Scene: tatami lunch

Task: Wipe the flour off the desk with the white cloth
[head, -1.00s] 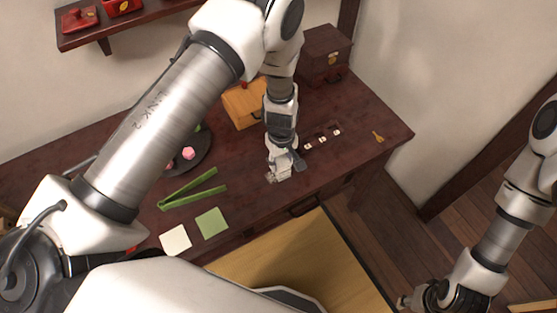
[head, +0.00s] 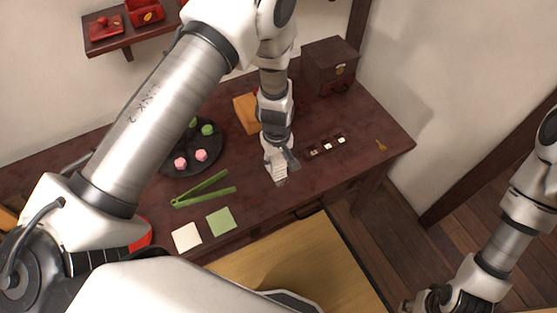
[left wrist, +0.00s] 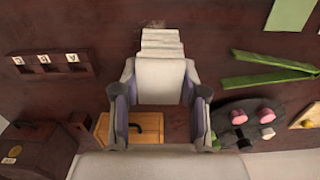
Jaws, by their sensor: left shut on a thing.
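My left gripper (head: 279,166) is low over the dark wooden desk (head: 330,178), near its front edge. It is shut on the white cloth (head: 281,174), which looks folded into ridges. The cloth (left wrist: 162,42) also shows beyond the fingers of my left gripper (left wrist: 160,72) in the left wrist view. It appears to touch the desk, but the contact is hidden. A faint pale smear of flour (left wrist: 154,22) shows just past the cloth in the left wrist view. My right gripper (head: 428,301) is at the bottom right, away from the desk; its fingers are unclear.
Green tongs (head: 204,190), a green square (head: 220,222) and a white square (head: 187,236) lie left of the cloth. A black plate (head: 212,150) holds pink and green sweets. A small compartment tray (head: 327,146), an orange box (head: 246,110) and a dark chest (head: 330,66) stand behind.

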